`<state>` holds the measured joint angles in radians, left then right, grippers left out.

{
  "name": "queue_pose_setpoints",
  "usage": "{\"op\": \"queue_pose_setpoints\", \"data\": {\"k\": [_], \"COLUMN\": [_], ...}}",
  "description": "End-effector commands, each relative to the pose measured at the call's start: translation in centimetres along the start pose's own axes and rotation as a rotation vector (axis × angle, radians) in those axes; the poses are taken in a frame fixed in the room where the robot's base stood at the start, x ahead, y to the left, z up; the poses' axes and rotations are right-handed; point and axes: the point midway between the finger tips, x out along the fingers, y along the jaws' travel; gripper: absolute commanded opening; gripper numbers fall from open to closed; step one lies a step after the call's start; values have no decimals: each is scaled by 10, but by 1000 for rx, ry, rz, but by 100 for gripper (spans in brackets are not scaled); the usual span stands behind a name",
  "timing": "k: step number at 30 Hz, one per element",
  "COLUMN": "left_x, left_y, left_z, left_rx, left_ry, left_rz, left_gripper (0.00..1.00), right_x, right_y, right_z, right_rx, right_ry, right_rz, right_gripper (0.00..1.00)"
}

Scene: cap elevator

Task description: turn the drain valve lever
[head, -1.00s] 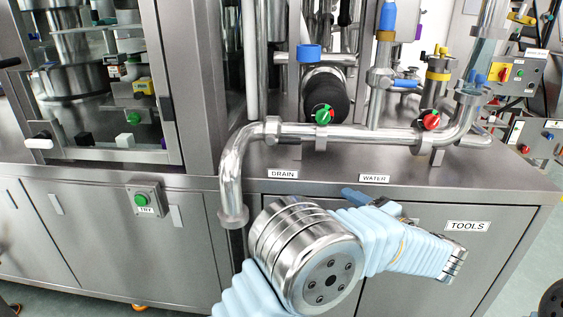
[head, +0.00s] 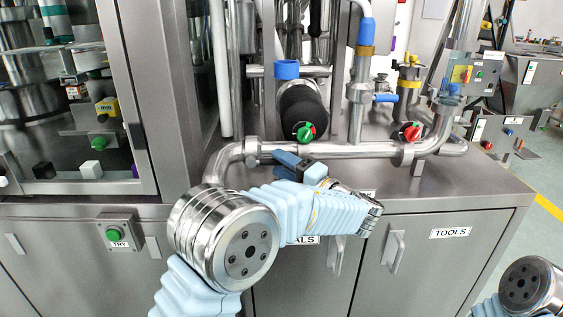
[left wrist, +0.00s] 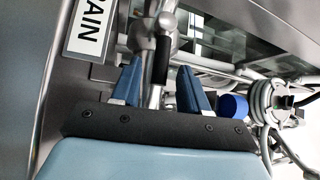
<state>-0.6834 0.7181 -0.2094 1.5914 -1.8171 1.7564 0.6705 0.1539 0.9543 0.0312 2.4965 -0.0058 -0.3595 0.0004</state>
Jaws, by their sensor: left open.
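In the left wrist view, a lever with a black grip (left wrist: 161,60) hangs from a silver valve body (left wrist: 165,22), near the DRAIN label (left wrist: 88,28). My left gripper (head: 288,160) is beside the pipe below the green and red part. In the left wrist view my left gripper (left wrist: 159,70) is open, with its blue fingers on either side of the black grip. Contact cannot be told. My right gripper is out of view.
The cabinet front (head: 440,270) is below, and a glass-fronted enclosure (head: 75,120) is at left.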

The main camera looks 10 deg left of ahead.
Motion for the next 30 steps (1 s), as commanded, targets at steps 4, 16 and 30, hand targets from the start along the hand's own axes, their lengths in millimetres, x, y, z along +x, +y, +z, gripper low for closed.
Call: {"op": "queue_pose_setpoints", "data": {"k": [4,16,30], "left_x": [6,6,7], "left_y": [0,0,0], "left_z": [0,0,1], "left_rx": [0,0,-3], "left_ry": [0,0,-1], "left_rz": [0,0,4], "left_gripper": [44,17,0], "right_x": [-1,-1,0], "right_y": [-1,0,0], "right_z": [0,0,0], "right_rx": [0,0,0], "right_ry": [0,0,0], "right_rz": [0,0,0], "right_gripper": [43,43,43]}}
